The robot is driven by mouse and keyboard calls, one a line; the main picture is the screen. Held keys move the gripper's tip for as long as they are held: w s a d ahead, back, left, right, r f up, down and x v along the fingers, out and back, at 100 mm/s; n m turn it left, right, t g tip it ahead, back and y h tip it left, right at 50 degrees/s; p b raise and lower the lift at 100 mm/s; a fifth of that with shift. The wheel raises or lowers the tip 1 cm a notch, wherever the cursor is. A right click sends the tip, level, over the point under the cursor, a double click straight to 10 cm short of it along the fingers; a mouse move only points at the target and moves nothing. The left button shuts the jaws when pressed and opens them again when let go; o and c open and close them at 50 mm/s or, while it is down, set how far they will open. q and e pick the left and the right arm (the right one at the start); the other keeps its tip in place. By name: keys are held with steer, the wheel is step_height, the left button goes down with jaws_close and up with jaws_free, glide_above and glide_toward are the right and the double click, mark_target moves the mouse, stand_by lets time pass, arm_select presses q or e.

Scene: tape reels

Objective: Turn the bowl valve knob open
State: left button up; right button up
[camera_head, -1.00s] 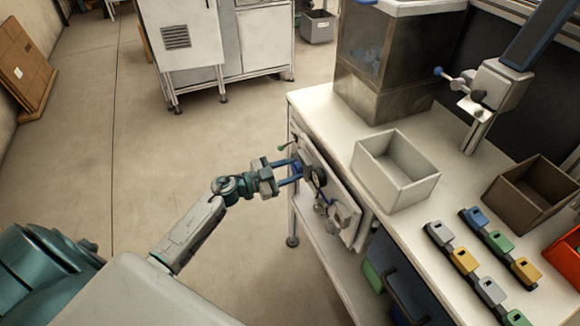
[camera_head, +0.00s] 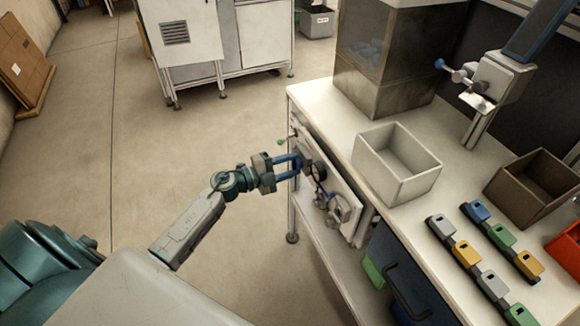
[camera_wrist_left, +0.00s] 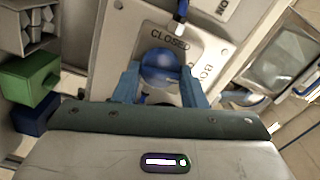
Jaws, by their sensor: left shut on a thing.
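The bowl valve knob (camera_wrist_left: 160,68) is round and blue, on a light panel beside a plate marked CLOSED (camera_wrist_left: 168,42) in the left wrist view. My left gripper (camera_wrist_left: 160,88) has one blue finger on each side of the knob and is shut on it. In the head view, my left gripper (camera_head: 292,167) reaches from the left to the upper part of the light control panel (camera_head: 334,190) on the bench's side. The fingers mostly hide the knob there. My right gripper is not in view.
A gauge (camera_head: 320,172) and other fittings sit on the panel close to the fingers. Above is the white bench top (camera_head: 325,125) with a white bin (camera_head: 396,185), a brown bin (camera_head: 530,190) and rows of coloured blocks. Clear floor lies left.

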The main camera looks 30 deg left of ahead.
arm_select(q)
steer(key=shift+f+m, duration=0.1)
steer(key=shift+m, duration=0.6)
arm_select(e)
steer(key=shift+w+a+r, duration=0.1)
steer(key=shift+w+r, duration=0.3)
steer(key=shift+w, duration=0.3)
arm_select(q)
steer(key=o, duration=1)
steer(key=shift+s+a, duration=0.2)
steer(key=shift+s, duration=0.05)
steer(key=shift+b+v, duration=1.5)
steer(key=shift+v, duration=3.6)
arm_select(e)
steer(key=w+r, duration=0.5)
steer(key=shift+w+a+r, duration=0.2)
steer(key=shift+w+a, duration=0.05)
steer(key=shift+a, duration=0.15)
